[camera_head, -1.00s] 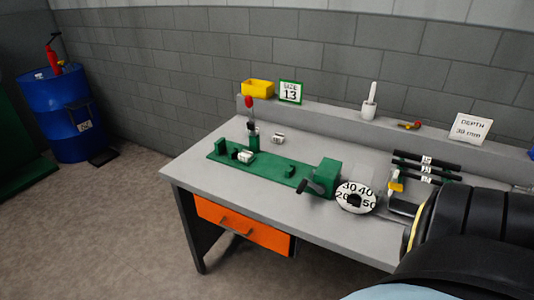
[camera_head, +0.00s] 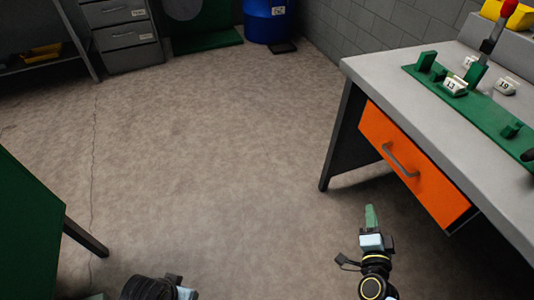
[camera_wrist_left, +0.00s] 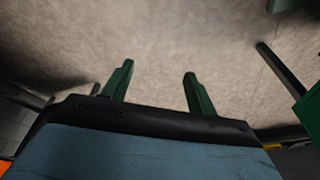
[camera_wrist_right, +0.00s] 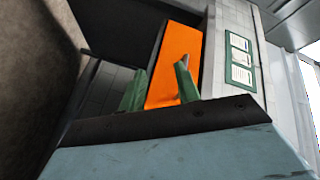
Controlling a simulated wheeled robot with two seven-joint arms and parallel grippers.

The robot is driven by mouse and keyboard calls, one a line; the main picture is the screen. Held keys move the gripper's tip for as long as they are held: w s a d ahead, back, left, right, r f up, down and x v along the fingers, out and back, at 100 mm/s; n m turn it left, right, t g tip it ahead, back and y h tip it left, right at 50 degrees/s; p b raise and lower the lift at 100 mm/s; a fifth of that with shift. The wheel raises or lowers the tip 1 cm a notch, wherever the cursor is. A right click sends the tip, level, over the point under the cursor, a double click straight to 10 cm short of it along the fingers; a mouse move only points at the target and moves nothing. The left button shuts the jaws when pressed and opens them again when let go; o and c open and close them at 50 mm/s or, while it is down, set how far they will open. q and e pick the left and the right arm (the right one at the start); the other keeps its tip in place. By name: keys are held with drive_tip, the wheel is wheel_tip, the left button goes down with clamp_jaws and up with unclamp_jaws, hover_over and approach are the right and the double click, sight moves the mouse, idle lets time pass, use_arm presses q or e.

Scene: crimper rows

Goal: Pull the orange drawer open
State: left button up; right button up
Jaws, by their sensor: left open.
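The orange drawer (camera_head: 415,170) sits under the grey workbench, its front looking flush with the bench, with a grey bar handle (camera_head: 400,160) across it. My right gripper (camera_head: 371,216) is in front of and below the drawer, apart from the handle. In the right wrist view the orange drawer front (camera_wrist_right: 174,60) shows beyond and between my right fingers (camera_wrist_right: 160,80), which are apart with nothing between them; the handle is not visible there. My left gripper (camera_wrist_left: 158,72) is open and empty over bare floor; in the head view only part of that arm shows at the bottom edge.
The grey benchtop (camera_head: 390,70) carries a green fixture plate (camera_head: 440,80) with white numbered blocks. A bench leg (camera_head: 335,150) stands left of the drawer. A green surface (camera_head: 25,230) is at the far left. The floor (camera_head: 210,150) between is clear.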

wheel_tip(320, 180, up, 4)
drive_tip(key=w+d+m+t+h+b, duration=0.1)
drive_tip(key=w+d+m+h+b, duration=0.1)
drive_tip(key=d+m+h+b, duration=0.3)
use_arm(q)
drive_tip(key=w+v, duration=0.2)
drive_tip(key=v, duration=0.6)
use_arm(e)
drive_tip(key=m, duration=0.2)
approach(397, 165)
drive_tip(key=x, duration=0.3)
drive_tip(key=b+x, duration=0.1)
drive_tip(key=x, duration=0.6)
drive_tip(key=shift+w+d+f+b, duration=0.1)
drive_tip(key=shift+b, duration=0.25)
drive_tip(key=shift+w+d, duration=0.1)
drive_tip(key=shift+w, duration=0.15)
use_arm(q)
drive_tip(key=w+d+r+t+h, duration=0.1)
drive_tip(key=w+d+r+t, duration=0.2)
drive_tip(key=w+t, duration=0.2)
drive_tip(key=shift+w+d+r+t, duration=0.2)
drive_tip(key=shift+w+r+t, duration=0.15)
drive_tip(key=shift+w, duration=0.35)
use_arm(e)
clamp_jaws()
